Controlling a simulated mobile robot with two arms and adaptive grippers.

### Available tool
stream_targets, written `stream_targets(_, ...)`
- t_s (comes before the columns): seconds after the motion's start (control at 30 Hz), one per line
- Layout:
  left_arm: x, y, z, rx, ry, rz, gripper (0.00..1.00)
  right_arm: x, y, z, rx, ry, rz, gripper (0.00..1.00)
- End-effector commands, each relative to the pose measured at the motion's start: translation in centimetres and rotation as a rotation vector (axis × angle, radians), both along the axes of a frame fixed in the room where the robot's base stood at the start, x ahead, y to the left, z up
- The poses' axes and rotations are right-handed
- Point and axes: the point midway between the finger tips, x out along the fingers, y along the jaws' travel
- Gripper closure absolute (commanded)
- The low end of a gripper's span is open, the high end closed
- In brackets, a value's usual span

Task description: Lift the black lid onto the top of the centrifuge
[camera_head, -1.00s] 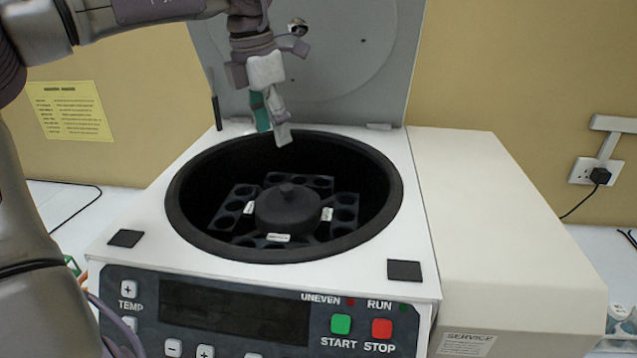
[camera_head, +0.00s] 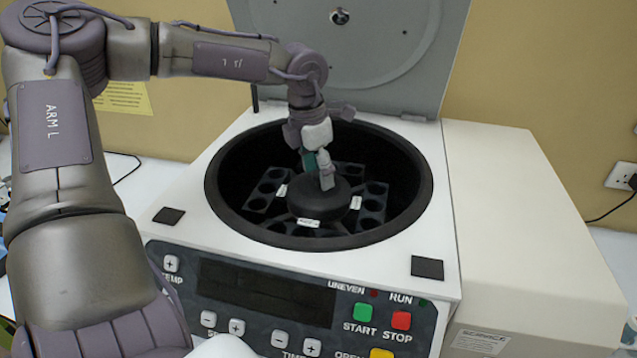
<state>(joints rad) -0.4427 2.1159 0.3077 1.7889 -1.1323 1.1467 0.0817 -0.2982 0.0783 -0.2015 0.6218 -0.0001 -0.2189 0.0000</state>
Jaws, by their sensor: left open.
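The white centrifuge (camera_head: 365,258) stands with its large grey cover (camera_head: 365,50) raised at the back. Its round black bowl is open. In the middle of the bowl, a round black lid (camera_head: 335,206) sits at the centre of a black rotor (camera_head: 372,203) with several holes. My left gripper (camera_head: 319,178) is inside the bowl, pointing down at the top of the black lid. It is open and its fingers hide the lid's top knob; I cannot tell whether they touch it. My right gripper is not in view.
The front panel has a dark display (camera_head: 265,292), a green START button (camera_head: 362,312) and a red STOP button (camera_head: 401,320). Flat white casing (camera_head: 520,200) lies to the right. A wall socket (camera_head: 622,175) is at far right.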

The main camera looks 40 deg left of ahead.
Motion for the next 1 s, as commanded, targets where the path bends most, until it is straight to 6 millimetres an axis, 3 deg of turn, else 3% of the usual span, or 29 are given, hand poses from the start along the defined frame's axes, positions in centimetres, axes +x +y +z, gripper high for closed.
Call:
stream_targets(0.13,0.13,-0.06,-1.11,-0.001,0.001,0.000,0.40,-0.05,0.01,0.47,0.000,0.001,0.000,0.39)
stream_targets(0.33,0.18,-0.05,-1.24,0.000,-0.001,0.000,0.40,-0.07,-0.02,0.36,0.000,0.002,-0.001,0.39)
stream_targets(0.7,0.16,-0.06,-1.23,0.000,0.000,0.000,1.00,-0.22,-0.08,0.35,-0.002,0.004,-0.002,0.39)
stream_targets(1.0,0.18,-0.05,-1.11,0.000,-0.001,0.000,1.00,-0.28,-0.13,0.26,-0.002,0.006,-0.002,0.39)
